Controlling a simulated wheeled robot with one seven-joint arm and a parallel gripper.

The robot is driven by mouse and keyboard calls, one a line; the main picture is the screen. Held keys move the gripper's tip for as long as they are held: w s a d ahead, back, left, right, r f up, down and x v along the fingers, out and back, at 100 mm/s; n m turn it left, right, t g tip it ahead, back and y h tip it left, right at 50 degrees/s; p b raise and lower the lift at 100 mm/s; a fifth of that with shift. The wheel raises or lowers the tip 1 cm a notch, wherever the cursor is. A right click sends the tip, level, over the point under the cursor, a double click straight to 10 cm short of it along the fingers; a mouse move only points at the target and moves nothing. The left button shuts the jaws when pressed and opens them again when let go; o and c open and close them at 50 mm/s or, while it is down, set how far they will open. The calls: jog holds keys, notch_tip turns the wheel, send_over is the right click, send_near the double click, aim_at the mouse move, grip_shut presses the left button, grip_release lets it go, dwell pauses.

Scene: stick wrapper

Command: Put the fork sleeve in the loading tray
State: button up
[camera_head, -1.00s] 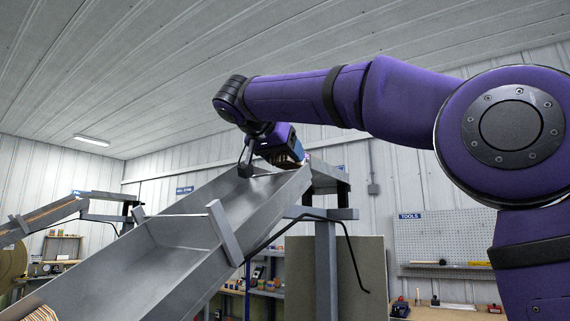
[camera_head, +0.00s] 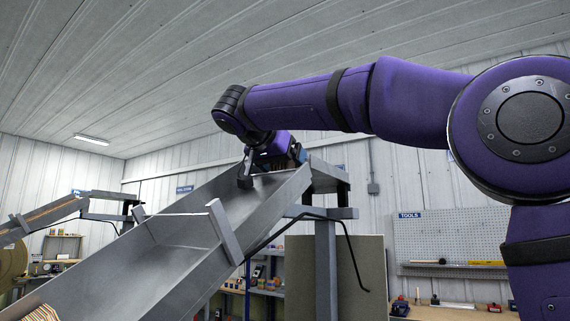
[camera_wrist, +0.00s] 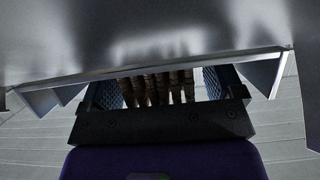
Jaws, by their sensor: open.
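A sloped metal tray (camera_head: 180,245), likely the loading tray, runs from lower left up to the right. My gripper (camera_head: 292,155) is at its upper end, partly hidden by the tray's near wall. In the wrist view my gripper (camera_wrist: 165,84) is open, its blue mesh fingers standing apart. Several brown wooden pieces (camera_wrist: 157,90), probably the fork sleeve, show side by side between the fingers. A metal edge lies just beyond them. I cannot tell whether the pieces rest on the tray.
Striped wooden sticks (camera_head: 38,313) lie at the tray's low end. A second sloped tray (camera_head: 45,216) stands at far left. A grey post (camera_head: 326,270) stands under the tray's upper end. A tool pegboard (camera_head: 450,240) hangs on the right wall.

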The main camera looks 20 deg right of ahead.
jog(key=shift+r, duration=0.2)
jog(key=v, duration=1.2)
jog(key=shift+d, duration=0.1)
